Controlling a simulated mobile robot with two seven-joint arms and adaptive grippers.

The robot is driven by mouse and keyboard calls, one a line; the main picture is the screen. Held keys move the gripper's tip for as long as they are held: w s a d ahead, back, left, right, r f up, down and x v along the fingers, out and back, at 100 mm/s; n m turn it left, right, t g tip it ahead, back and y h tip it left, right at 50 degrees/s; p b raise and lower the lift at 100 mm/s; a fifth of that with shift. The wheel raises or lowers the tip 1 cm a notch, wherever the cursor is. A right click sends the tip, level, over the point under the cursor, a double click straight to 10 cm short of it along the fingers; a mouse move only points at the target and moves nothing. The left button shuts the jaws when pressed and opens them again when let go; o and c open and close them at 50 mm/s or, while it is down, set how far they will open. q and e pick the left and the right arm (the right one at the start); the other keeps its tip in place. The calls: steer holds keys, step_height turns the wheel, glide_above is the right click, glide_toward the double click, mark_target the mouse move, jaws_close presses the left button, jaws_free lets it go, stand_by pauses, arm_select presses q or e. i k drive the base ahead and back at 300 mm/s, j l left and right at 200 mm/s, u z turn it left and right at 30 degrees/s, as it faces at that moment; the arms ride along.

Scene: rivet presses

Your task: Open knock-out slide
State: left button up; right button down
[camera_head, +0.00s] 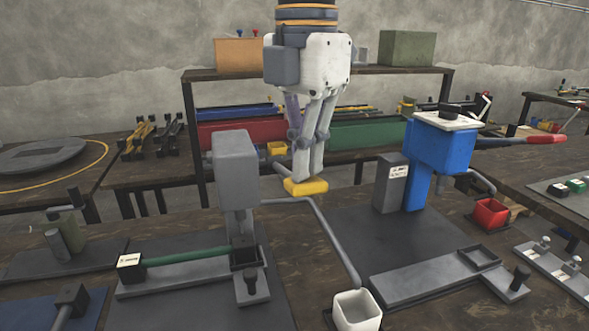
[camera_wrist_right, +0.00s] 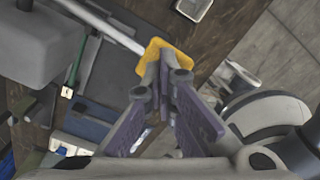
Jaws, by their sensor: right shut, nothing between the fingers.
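My right gripper (camera_head: 308,174) points down, shut and empty, between the grey press (camera_head: 236,170) and the blue press (camera_head: 437,147). Its fingertips are at a yellow block (camera_head: 306,187), which also shows at the fingertips in the wrist view (camera_wrist_right: 158,58). I cannot tell whether they touch it. No part is clearly marked as the knock-out slide. A small plate with a black knob (camera_head: 251,281) juts forward at the grey press's base; a similar black-knobbed plate (camera_head: 516,283) juts out by the blue press's track. My left gripper is not in view.
A bent grey rod (camera_head: 329,232) runs from beside the grey press toward a white bin (camera_head: 357,310). A green bar (camera_head: 188,256) lies left of the press. A red bin (camera_head: 490,213) stands right of the blue press. A shelf rack with red and green bins (camera_head: 365,136) stands behind.

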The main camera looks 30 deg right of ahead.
mark_target(252, 288)
steer(key=k, duration=1)
